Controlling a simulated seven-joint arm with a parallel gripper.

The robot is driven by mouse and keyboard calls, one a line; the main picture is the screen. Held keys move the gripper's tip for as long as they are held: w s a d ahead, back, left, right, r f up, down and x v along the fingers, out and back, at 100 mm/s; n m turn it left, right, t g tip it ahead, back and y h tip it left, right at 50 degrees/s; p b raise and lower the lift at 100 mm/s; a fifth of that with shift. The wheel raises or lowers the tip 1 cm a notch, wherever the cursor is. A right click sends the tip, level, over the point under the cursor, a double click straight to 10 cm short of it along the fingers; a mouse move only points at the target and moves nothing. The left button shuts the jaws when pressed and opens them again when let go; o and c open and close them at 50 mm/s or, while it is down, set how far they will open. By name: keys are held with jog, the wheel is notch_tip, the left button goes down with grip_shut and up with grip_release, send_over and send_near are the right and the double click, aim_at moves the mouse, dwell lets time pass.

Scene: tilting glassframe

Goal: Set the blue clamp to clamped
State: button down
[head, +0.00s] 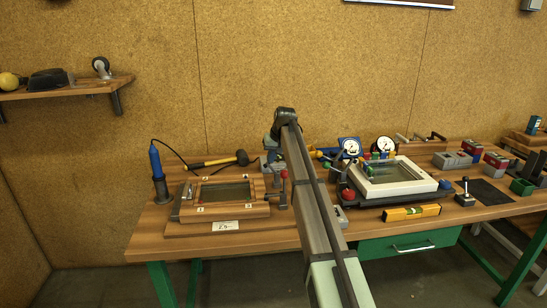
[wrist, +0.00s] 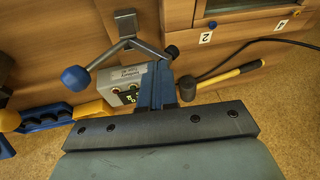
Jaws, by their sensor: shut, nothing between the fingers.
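In the wrist view a blue ball knob (wrist: 76,79) sits on the end of a metal lever. The lever (wrist: 108,54) joins a pale metal post and fork beside the wooden frame, and a black tip (wrist: 172,51) shows on the other side. I take this to be the blue clamp; how far it is swung is hard to tell. My gripper (wrist: 160,68) is shut and empty, with its blue-grey fingers close beside the lever; whether they touch it is unclear. In the head view my gripper (head: 270,158) is low behind the wooden frame, and my arm hides much of the clamp area.
A grey box (wrist: 126,86) with a small display stands beside my fingers. A hammer (head: 220,160) lies to the left, its black head near my gripper. The wooden frame (head: 190,214) is in front. A white frame (head: 425,184), gauges and a yellow level (head: 411,212) are to the right.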

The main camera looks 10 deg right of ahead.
jog(key=shift+a+f+n+h, duration=0.15)
jog(key=shift+a+f+h, duration=0.05)
jog(key=shift+a+h, duration=0.4)
jog(key=shift+a+f+n+h, duration=0.15)
jog(key=shift+a+h, duration=0.35)
jog(key=shift+h, duration=0.1)
jog(key=a+h, duration=0.1)
jog(key=f+h, duration=0.1)
jog(key=shift+a+f+h, duration=0.1)
jog(key=shift+a+h, duration=0.25)
jog(key=shift+h, duration=0.05)
jog(key=a+f+h, duration=0.1)
jog(key=f+n+h, duration=0.1)
jog(key=h, duration=0.1)
jog(key=shift+a+f, duration=0.1)
jog(key=shift+a, duration=0.25)
jog(key=shift+a+f+h, duration=0.2)
jog(key=shift+f+h, duration=0.2)
jog(key=shift+f, duration=0.15)
notch_tip(320, 180, up, 4)
jog(key=shift+r, duration=0.1)
jog(key=v, duration=0.9)
jog(key=shift+s+a, duration=0.2)
jog(key=shift+a, duration=0.4)
